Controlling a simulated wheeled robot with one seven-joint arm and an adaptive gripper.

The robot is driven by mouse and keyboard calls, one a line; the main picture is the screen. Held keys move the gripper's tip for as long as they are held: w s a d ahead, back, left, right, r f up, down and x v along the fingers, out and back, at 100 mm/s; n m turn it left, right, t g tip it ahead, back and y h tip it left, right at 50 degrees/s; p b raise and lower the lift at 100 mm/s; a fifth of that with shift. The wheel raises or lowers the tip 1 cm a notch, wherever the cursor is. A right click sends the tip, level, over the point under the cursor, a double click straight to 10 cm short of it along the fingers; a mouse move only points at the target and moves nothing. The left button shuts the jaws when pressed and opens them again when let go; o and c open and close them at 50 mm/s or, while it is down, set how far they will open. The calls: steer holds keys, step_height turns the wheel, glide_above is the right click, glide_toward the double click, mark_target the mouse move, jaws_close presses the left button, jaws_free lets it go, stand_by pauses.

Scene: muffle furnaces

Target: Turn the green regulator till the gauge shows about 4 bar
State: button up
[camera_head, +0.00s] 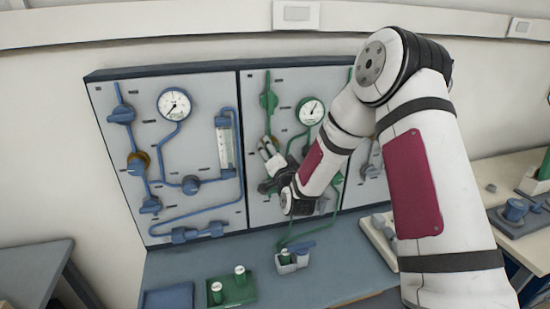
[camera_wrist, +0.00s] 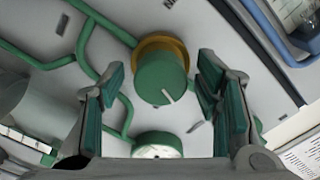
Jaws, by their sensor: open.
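The green regulator (camera_wrist: 161,78) is a round knob with a white line on its face and a brass-coloured collar behind it. It shows in the wrist view between the two fingers of my gripper (camera_wrist: 160,88). The fingers are open, with visible gaps on both sides of the knob. In the head view my gripper (camera_head: 268,156) is at the green panel and hides the regulator. The green gauge (camera_head: 311,111) is right of and above my gripper; its needle is too small to read surely. In the wrist view the gauge (camera_wrist: 157,147) shows only in part at the bottom.
Green pipes (camera_wrist: 105,22) run close around the knob. A blue-piped panel (camera_head: 165,150) with its own gauge (camera_head: 174,104) stands left. On the bench below are a green tray (camera_head: 232,292) with vials and a small holder (camera_head: 291,262).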

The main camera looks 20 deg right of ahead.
steer(key=s, duration=1.1)
steer(key=shift+s, duration=0.4)
stand_by(0.7)
